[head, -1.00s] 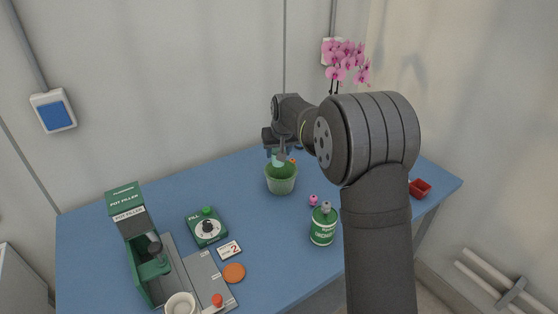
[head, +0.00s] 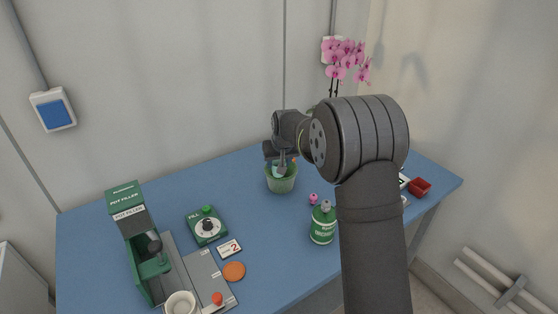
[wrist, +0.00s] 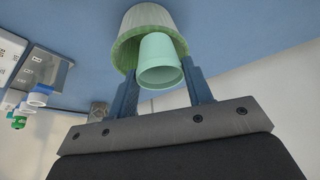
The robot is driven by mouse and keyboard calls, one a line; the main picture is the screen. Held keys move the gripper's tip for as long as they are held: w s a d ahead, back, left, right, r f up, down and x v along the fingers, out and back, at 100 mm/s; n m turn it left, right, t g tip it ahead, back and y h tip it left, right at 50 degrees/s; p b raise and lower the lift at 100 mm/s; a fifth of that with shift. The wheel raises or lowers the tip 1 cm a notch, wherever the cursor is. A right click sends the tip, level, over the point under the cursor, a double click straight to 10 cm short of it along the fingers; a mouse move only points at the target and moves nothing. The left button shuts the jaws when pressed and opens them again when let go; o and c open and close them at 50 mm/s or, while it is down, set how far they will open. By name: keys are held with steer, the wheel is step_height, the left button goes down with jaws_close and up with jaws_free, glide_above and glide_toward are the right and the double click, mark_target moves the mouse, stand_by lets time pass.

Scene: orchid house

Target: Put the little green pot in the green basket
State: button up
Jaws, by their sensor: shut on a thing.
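The green basket (head: 282,185) stands upright on the blue table near the middle; it also shows in the wrist view (wrist: 127,50). The little green pot (wrist: 160,62) is pale mint and sits between the fingers of my gripper (wrist: 160,78), which is shut on it. In the head view the pot (head: 278,170) is at the basket's mouth, its lower part seemingly inside the rim. My gripper (head: 281,160) is just above the basket. I cannot tell whether the pot touches the basket's inside.
A green bottle (head: 323,224) and a small pink thing (head: 313,198) stand right of the basket. A dial box (head: 207,228), pot filler (head: 135,235), orange disc (head: 234,272) and white cup (head: 180,305) are to the left. A red container (head: 420,187) is far right.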

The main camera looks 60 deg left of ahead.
steer(key=o, duration=1)
steer(key=shift+r, duration=0.1)
steer(key=shift+r, duration=0.25)
steer(key=v, duration=1.2)
steer(key=shift+r, duration=0.35)
steer(key=shift+f, duration=0.1)
steer(key=x, duration=1.3)
steer(key=shift+d, duration=0.2)
steer(key=shift+r, duration=0.25)
